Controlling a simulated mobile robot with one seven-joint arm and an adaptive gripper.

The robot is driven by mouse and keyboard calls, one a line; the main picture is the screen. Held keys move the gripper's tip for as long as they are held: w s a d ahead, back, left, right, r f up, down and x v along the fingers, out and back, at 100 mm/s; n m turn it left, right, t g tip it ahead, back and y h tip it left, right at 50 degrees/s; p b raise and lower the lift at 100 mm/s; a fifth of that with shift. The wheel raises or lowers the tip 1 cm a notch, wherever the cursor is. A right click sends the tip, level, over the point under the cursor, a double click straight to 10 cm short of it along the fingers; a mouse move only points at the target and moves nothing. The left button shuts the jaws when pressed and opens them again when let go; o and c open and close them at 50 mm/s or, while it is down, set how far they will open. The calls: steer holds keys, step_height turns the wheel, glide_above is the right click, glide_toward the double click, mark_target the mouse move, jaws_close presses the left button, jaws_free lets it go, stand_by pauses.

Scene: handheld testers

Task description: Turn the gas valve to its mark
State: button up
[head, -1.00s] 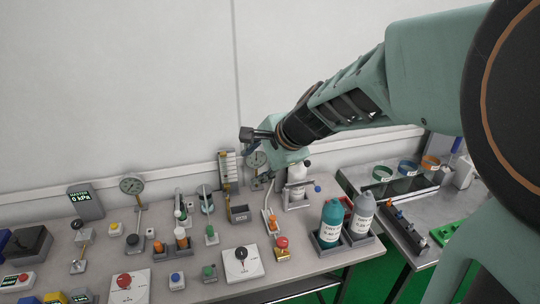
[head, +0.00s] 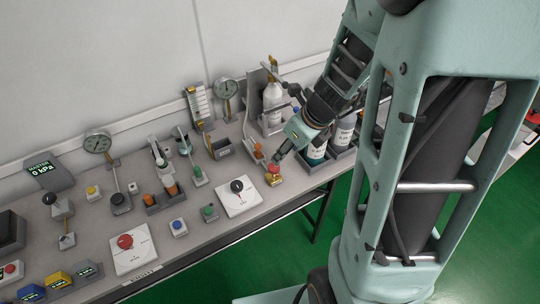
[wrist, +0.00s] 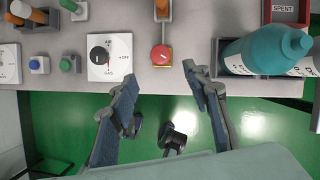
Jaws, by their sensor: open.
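A white plate with a black knob (head: 238,187) lies near the table's front edge. In the wrist view this knob (wrist: 98,54) has AIR above, OFF to its right and GAS below. To its right a small brass fitting with a red round knob (head: 273,169) stands near the edge; its red top also shows in the wrist view (wrist: 161,55). I cannot tell which one is the gas valve. My gripper (head: 279,157) is open and empty, close to the red knob. In the wrist view its fingers (wrist: 160,80) spread on either side below the red knob, which shows beyond the fingertips.
A teal bottle (wrist: 265,50) in a dark tray stands close to the right finger. Another white plate with a red knob (head: 125,241) is at the left. Blue and green buttons (head: 178,225) sit left of the black knob. Green floor lies beyond the front edge.

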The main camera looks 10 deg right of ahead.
mark_target(275, 166)
steer(key=b+x, duration=0.4)
steer(key=x, duration=0.6)
steer(key=shift+w+a+f+b, duration=0.1)
steer(key=shift+w+f+b, duration=0.05)
steer(key=shift+f+b, duration=0.15)
steer(key=shift+r, duration=0.1)
steer(key=c, duration=1.2)
steer(key=shift+o, duration=0.2)
